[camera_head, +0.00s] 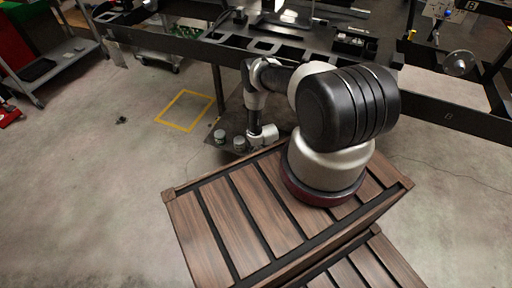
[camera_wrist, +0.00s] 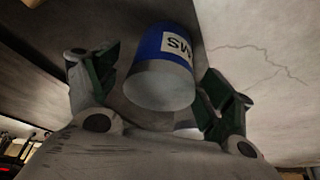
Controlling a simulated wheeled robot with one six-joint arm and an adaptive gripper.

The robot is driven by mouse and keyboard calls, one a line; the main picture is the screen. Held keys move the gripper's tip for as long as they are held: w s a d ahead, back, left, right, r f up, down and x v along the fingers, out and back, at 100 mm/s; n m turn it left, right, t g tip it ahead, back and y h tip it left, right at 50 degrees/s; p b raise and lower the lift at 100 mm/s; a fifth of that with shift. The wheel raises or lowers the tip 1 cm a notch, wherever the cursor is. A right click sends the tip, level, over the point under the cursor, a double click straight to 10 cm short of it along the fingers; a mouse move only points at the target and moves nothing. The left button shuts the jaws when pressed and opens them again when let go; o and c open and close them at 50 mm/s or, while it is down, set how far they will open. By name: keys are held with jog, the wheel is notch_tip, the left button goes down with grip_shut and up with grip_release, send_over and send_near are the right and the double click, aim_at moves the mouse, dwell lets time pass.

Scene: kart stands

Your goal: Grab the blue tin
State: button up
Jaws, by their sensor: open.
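In the wrist view the blue tin (camera_wrist: 181,50) has a white label with dark letters, and its pale grey round end faces the camera. My gripper (camera_wrist: 162,66) is open, with a dark green-padded finger on each side of the tin. The tin appears between the fingers, with a gap on the left and a smaller one on the right. I cannot tell from this view how deep it sits between them. In the head view I cannot make out the gripper's fingers or the blue tin; my arm reaches down beyond the wooden slatted top.
A dark kart frame or rack (camera_head: 270,48) spans the back above my arm. A yellow square outline (camera_head: 186,110) marks the floor. A grey shelf cart (camera_head: 62,58) stands at upper left. The concrete floor at left is mostly clear.

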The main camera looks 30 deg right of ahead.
jog(key=shift+f, duration=0.2)
jog(key=c, duration=1.3)
jog(key=shift+w+r, duration=0.1)
